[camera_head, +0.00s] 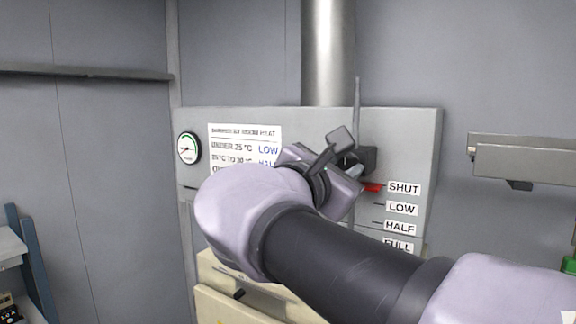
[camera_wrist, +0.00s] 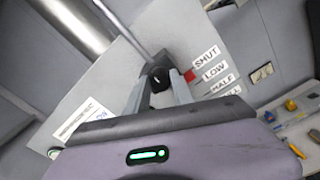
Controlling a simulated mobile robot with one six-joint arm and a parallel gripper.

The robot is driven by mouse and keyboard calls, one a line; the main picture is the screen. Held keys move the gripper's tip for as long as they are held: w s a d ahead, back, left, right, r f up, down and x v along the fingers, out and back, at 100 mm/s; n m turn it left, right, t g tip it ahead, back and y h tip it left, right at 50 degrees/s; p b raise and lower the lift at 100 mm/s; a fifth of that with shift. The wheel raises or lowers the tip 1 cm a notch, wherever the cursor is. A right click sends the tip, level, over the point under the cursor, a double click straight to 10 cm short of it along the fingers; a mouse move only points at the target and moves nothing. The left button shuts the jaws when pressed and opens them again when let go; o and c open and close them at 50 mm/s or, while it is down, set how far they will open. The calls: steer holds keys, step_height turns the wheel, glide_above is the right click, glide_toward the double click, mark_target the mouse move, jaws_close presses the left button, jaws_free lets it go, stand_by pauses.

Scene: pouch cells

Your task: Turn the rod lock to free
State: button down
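The rod lock's black knob (camera_wrist: 159,79) shows in the wrist view, between and in front of my fingertips. My gripper (camera_wrist: 159,84) has its fingers apart, one on each side of the knob; I see no clear contact. In the head view my gripper (camera_head: 350,166) is at the panel, beside the dark lock block (camera_head: 368,159), and my wrist partly hides it. A thin grey rod (camera_head: 357,108) rises from the block. A red pointer (camera_head: 372,188) sits level with the SHUT label (camera_head: 403,189). I cannot read a lock marking.
The grey panel (camera_head: 420,135) also carries LOW, HALF and FULL labels, a notice (camera_head: 240,134) and a round gauge (camera_head: 187,148). A steel pipe (camera_head: 328,50) rises above it. A grey wall shelf (camera_head: 530,160) is at right. A cream cabinet (camera_head: 230,304) stands below.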

steer(key=shift+f+b, duration=0.1)
steer(key=shift+b, duration=0.2)
steer(key=m+b, duration=0.2)
steer(key=m, duration=0.1)
steer(key=shift+f+b, duration=0.15)
steer(key=shift+b, duration=0.25)
steer(key=m+b, duration=0.4)
steer(key=m, duration=0.1)
steer(key=shift+b, duration=0.35)
steer(key=m+b, duration=0.4)
steer(key=m, duration=0.1)
steer(key=shift+m, duration=0.4)
steer(key=shift+m+b, duration=1.05)
steer(key=shift+m, duration=0.95)
steer(key=c, duration=1.1)
jaws_free()
